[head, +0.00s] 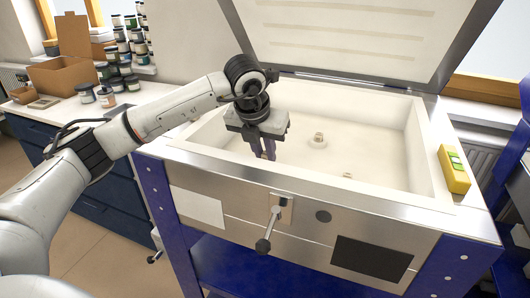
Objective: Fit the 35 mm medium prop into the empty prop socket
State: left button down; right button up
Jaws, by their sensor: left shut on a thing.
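My left gripper (264,154) points down inside the near left part of the open kiln, close to its left inner wall. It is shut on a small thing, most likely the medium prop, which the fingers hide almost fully. A short pale prop (318,138) stands in a round raised socket on the kiln floor, to the right of the gripper. Another small pale round piece (347,176) shows near the front wall; I cannot tell whether it is a prop or an empty socket. My right gripper is not in view.
A yellow device (453,170) lies on the right edge. A lever handle (270,228) sticks out in front. Jars (107,97) and a cardboard box (65,72) stand on the left counter.

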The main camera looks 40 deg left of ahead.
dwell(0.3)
pick_arm(q)
jog(key=c, duration=1.6)
grip_release()
jog(key=v, duration=1)
jog(key=shift+s+d+r, duration=0.1)
jog(key=shift+s+r, duration=0.05)
